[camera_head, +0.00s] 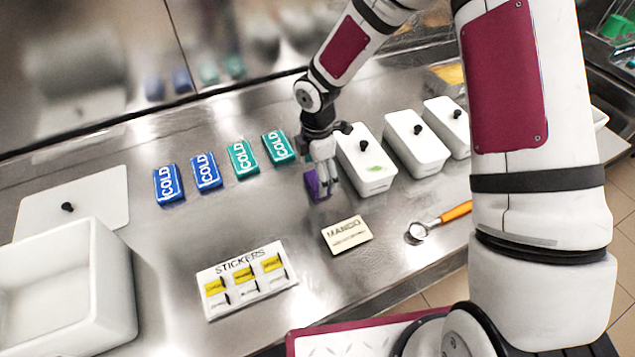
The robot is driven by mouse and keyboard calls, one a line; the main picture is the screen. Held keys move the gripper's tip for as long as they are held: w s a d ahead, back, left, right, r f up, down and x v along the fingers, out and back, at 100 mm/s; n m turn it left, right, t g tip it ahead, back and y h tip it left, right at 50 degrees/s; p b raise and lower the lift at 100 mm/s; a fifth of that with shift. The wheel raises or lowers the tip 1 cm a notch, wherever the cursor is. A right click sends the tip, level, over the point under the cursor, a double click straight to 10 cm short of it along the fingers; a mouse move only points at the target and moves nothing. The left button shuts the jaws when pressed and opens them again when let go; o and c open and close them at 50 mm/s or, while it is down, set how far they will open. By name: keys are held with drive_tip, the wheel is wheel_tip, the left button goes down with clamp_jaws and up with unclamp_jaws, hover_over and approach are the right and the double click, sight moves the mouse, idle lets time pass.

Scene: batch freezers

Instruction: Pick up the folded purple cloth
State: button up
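The purple cloth (312,184) is a small dark purple patch on the steel counter, just left of and partly behind my gripper's fingers. My gripper (325,180) points down at the cloth from above, in the middle of the view. The fingers overlap the cloth in the picture. I cannot tell whether they are closed on it or only beside it. The cloth's folds and its right part are hidden by the gripper.
White lidded tubs (368,172) stand close on the right of my gripper. Teal and blue COLD packs (243,159) lie to the left. A MANGO card (346,235), a STICKERS board (246,280) and an orange-handled scoop (437,222) lie in front. A white bin (110,290) stands far left.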

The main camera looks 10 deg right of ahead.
wheel_tip(320, 180, down, 2)
drive_tip(key=c, duration=1.2)
drive_tip(key=shift+r, duration=0.1)
drive_tip(key=shift+w+r, duration=0.1)
drive_tip(key=shift+r, duration=0.3)
drive_tip(key=r, duration=0.2)
drive_tip(key=shift+s+d+r+b, duration=0.1)
drive_tip(key=shift+s+r+b, duration=0.2)
drive_tip(key=shift+r+b, duration=0.1)
drive_tip(key=s+d, duration=0.1)
drive_tip(key=s, duration=0.4)
drive_tip(key=s+r, duration=0.1)
drive_tip(key=s, duration=0.4)
drive_tip(key=s+d, duration=0.1)
drive_tip(key=s, duration=0.4)
drive_tip(key=shift+s+d+r, duration=0.15)
drive_tip(key=shift+d, duration=0.2)
